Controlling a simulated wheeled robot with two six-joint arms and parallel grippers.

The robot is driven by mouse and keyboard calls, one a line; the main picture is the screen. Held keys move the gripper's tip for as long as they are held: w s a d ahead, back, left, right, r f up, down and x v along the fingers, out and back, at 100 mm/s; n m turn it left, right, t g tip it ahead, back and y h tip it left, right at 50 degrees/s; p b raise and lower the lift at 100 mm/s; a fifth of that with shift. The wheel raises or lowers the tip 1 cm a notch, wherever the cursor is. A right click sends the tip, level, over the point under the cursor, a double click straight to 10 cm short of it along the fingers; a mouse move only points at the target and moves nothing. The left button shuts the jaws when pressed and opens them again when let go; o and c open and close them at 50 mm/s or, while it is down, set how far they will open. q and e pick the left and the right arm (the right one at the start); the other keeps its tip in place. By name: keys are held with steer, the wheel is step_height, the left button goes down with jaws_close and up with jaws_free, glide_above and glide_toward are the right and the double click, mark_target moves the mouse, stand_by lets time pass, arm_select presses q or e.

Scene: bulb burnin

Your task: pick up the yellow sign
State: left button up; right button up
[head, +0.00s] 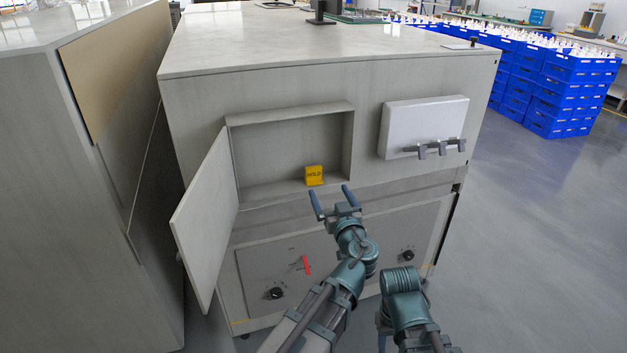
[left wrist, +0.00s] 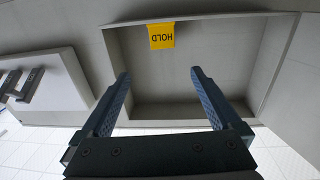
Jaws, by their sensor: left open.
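The yellow sign (head: 314,175), marked HOLD, stands on the floor of an open recess (head: 290,150) in the front of the grey cabinet. In the left wrist view the sign (left wrist: 161,36) appears upside down near the top edge. My left gripper (head: 333,200) is open and empty in front of the recess, just below and right of the sign in the head view. In the left wrist view the gripper (left wrist: 160,74) has its fingers spread, with the sign beyond the fingertips and apart from them. My right arm shows at the bottom; its gripper is out of view.
The recess door (head: 203,215) hangs open to the left. A white box with grey hooks (head: 425,127) is mounted right of the recess. A red lever (head: 306,265) and black knobs (head: 277,293) sit on the lower panel. Blue crates (head: 565,90) stand far right.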

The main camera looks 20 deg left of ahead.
arm_select(q)
glide_toward(314, 168)
steer(key=d+x, duration=0.1)
steer(key=x, duration=0.2)
steer(key=shift+w+a+r, duration=0.1)
steer(key=shift+w+a, duration=0.4)
steer(key=shift+w, duration=0.05)
steer(key=x, duration=0.5)
steer(key=shift+a, duration=0.3)
steer(key=shift+s, duration=0.1)
steer(key=c, duration=1.4)
steer(key=shift+c, duration=0.2)
